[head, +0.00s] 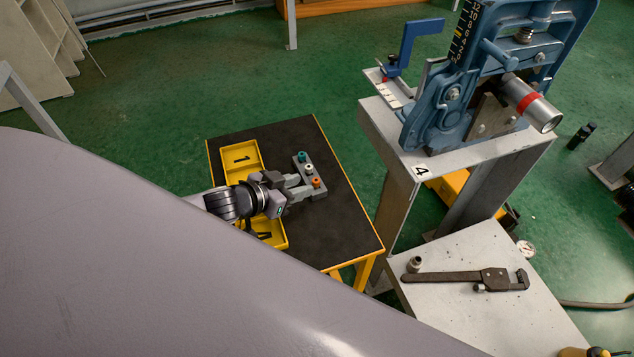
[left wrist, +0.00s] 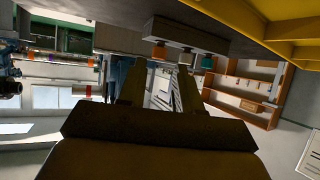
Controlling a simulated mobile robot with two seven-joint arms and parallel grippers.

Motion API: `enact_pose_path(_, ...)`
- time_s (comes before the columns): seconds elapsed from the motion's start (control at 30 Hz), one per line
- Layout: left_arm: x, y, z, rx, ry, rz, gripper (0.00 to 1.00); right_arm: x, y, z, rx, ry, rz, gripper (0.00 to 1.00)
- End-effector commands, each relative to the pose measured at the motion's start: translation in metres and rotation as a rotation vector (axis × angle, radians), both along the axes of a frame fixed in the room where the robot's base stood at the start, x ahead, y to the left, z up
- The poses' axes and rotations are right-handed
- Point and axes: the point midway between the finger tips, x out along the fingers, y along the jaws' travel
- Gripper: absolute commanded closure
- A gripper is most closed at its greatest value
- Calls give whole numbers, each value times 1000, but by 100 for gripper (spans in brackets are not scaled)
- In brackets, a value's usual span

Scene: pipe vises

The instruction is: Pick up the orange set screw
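The orange set screw (head: 316,183) stands at the near end of a grey block (head: 302,162) on a small black-topped table. A white screw (head: 309,169) and a teal screw (head: 303,156) stand in the same block. My left gripper (head: 304,187) reaches in low from the left, beside the block's near end, its fingers pointing towards the orange screw. The left wrist view appears upside down; there the fingers (left wrist: 158,84) are apart with nothing between them, and the orange screw (left wrist: 158,53) shows just beyond the gap. Contact cannot be told. My right gripper is out of view.
Yellow trays (head: 240,157) marked with numbers lie under and beside my left wrist. A blue pipe vise (head: 470,90) holding a pipe stands on a grey pedestal to the right. A wrench (head: 465,279) lies on a grey bench. The black tabletop (head: 340,220) is clear at its near right.

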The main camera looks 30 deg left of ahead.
Motion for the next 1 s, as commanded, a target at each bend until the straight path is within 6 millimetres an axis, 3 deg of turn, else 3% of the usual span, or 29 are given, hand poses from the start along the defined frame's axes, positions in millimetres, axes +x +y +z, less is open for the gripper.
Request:
enact_pose_path(0.4,38,-15,-18,0,-1,0,66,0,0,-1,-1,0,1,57)
enact_pose_path(0.73,41,-16,-20,0,1,-1,66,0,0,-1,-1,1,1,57)
enact_pose_path(0.77,41,-16,-20,0,1,-1,73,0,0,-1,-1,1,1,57)
enact_pose_path(0.83,41,-16,-20,0,1,-1,96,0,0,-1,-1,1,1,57)
enact_pose_path(0.87,41,-16,-20,0,1,-1,100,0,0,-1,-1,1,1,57)
enact_pose_path(1.0,41,-16,-20,0,0,-1,100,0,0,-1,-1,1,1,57)
